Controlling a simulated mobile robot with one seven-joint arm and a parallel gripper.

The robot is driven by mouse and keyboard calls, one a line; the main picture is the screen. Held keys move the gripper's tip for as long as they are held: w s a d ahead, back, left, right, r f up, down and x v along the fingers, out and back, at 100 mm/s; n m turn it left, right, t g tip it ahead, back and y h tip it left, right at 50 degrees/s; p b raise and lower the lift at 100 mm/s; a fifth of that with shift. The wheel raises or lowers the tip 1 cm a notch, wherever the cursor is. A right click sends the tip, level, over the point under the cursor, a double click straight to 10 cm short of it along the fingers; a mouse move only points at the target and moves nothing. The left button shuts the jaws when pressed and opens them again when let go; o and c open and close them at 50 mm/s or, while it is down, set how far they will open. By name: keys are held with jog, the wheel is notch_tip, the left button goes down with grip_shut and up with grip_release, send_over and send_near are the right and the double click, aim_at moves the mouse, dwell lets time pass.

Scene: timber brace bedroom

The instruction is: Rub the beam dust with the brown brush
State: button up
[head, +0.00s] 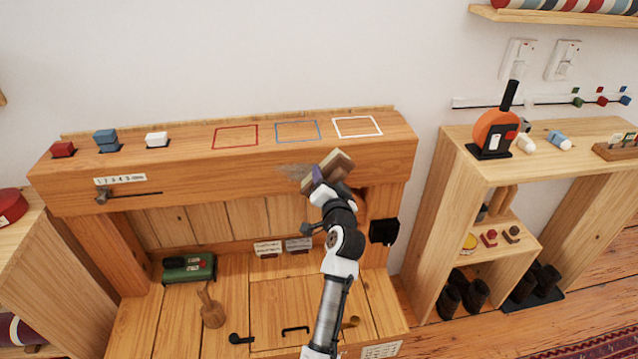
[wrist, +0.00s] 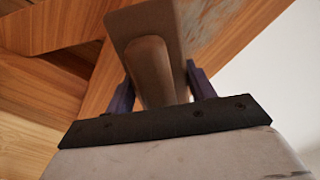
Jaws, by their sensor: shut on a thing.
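My gripper (head: 322,180) is shut on the brown brush (head: 338,163), in front of the timber beam (head: 220,170). In the wrist view, the brush (wrist: 150,70) has its handle between the two purple fingers of my gripper (wrist: 160,88). The beam dust (head: 294,170) is a pale grey smear on the beam's front face, just left of the brush. It also shows in the wrist view (wrist: 208,18), beside and beyond the brush's block. The brush hides part of that face, and I cannot tell whether its bristles touch the beam.
Red, blue and white blocks (head: 106,138) and coloured outlines (head: 236,137) are on the beam's top. A small hammer-like tool (head: 110,196) is on its left front. Below are a green box (head: 188,267) and a wooden brush-like piece (head: 211,310). A shelf unit (head: 446,220) stands right.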

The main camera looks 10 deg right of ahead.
aim_at(274, 174)
jog(key=shift+d+b, duration=0.7)
jog(key=shift+d, duration=1.4)
jog(key=shift+w+d, duration=0.1)
jog(key=shift+a+r+p, duration=0.1)
jog(key=shift+a+p, duration=2.75)
jog(key=shift+a, duration=3.4)
jog(key=shift+a+p, duration=0.4)
jog(key=shift+a, duration=0.4)
jog(key=shift+a+p, duration=0.5)
jog(key=shift+a, duration=1.25)
